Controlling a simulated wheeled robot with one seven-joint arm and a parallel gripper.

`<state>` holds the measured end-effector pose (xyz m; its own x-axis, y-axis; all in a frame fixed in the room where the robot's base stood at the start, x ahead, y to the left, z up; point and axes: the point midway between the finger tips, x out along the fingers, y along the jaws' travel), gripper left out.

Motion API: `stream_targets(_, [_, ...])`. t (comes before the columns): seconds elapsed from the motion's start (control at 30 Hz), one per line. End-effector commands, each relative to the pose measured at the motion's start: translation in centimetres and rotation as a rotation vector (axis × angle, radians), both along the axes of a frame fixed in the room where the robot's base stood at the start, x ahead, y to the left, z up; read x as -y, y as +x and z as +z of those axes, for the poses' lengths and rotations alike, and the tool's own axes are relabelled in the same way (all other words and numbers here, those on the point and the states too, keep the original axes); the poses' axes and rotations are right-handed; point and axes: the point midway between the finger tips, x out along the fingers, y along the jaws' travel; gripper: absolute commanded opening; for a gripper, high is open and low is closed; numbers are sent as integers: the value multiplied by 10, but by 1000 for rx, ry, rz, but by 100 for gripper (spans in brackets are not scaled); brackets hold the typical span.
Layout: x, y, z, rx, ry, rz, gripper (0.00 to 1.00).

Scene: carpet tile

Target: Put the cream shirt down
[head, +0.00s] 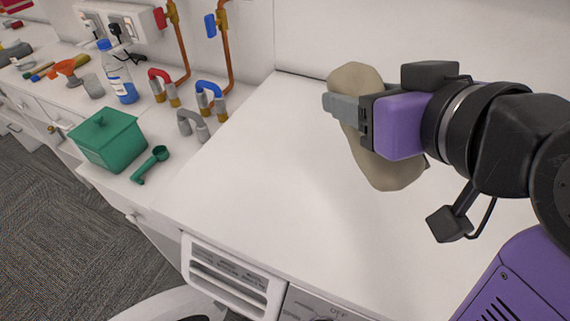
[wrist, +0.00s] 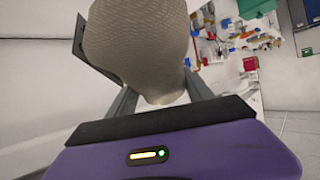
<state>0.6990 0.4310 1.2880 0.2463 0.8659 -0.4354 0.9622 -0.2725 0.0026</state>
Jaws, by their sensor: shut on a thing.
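The cream shirt (head: 396,172) is a bunched, rounded beige bundle above the white appliance top (head: 270,150). My gripper (head: 343,108) is shut on it from the right, and the bundle shows above and below the fingers. In the wrist view the cream shirt (wrist: 140,45) fills the space between the two fingers of my gripper (wrist: 158,90) and shows a fine knitted texture. It looks held above the top; the exact gap below it cannot be told. Part of the shirt is hidden behind my gripper.
Left of the appliance, a counter holds a green box (head: 106,138), a green scoop (head: 150,164), a bottle (head: 118,75) and pipes with red and blue handles (head: 210,92). A wall stands behind. The left and middle of the white top are clear.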

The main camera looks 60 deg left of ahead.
Motion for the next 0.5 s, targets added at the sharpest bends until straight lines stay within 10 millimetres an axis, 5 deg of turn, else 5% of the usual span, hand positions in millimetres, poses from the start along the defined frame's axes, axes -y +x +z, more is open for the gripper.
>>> stream_targets(0.17, [-6,-10,6,-2,0,34,4])
stream_targets(0.5, [-6,-12,-67,-9,-2,37,4])
